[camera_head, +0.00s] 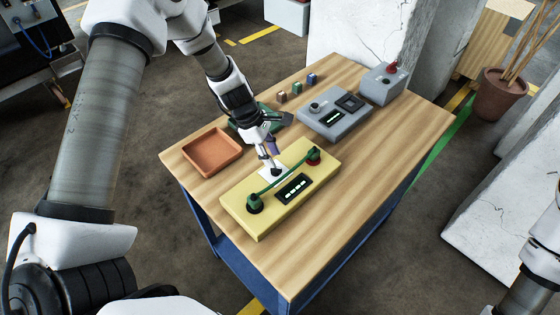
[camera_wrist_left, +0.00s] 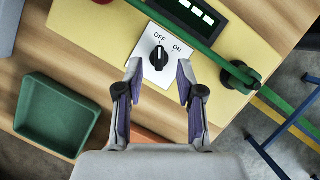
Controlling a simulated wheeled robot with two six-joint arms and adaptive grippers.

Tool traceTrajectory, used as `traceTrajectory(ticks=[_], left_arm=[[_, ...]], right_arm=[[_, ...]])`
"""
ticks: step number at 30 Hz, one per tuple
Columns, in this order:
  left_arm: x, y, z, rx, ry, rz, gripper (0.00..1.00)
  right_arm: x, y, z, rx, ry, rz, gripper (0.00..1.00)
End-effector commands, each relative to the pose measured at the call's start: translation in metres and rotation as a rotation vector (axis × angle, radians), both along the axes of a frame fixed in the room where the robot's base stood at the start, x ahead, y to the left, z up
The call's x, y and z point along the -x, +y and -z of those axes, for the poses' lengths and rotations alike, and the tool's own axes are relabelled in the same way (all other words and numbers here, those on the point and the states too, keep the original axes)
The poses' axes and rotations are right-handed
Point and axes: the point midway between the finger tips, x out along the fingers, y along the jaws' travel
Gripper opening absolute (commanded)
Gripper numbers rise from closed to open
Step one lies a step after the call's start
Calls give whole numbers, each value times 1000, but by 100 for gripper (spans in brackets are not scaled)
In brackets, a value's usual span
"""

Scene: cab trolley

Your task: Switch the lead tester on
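The lead tester is a yellow box (camera_head: 238,205) on the wooden table; it also shows in the left wrist view (camera_wrist_left: 95,22). A green lead (camera_head: 283,178) spans its top between a black plug (camera_head: 254,204) and a red one (camera_head: 313,158). Its dark display (camera_head: 293,188) shows several pale bars. In the left wrist view, a black knob (camera_wrist_left: 159,58) sits on a white plate marked OFF and ON, its white mark towards OFF. My left gripper (camera_wrist_left: 158,78) is open, fingertips apart and just short of the knob, one to each side. My right gripper is out of view.
A terracotta tray (camera_head: 212,168) lies left of the tester, with a green tray (camera_wrist_left: 28,108) partly behind my left gripper. A grey device (camera_head: 350,122), a grey box with a red button (camera_head: 384,88) and three small blocks stand further back. The table's right side is clear.

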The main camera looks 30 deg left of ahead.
Motion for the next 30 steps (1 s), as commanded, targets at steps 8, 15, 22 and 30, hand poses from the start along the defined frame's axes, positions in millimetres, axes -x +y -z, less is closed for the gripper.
traceTrajectory(ticks=[8,15,22,30], left_arm=[[-3,-17,43,-1,2,1,38],[-3,-19,46,0,0,1,38],[-3,-19,46,0,1,0,0],[-2,-19,47,0,3,12,0]], right_arm=[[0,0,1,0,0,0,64],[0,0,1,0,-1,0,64],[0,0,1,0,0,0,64],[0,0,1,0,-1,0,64]])
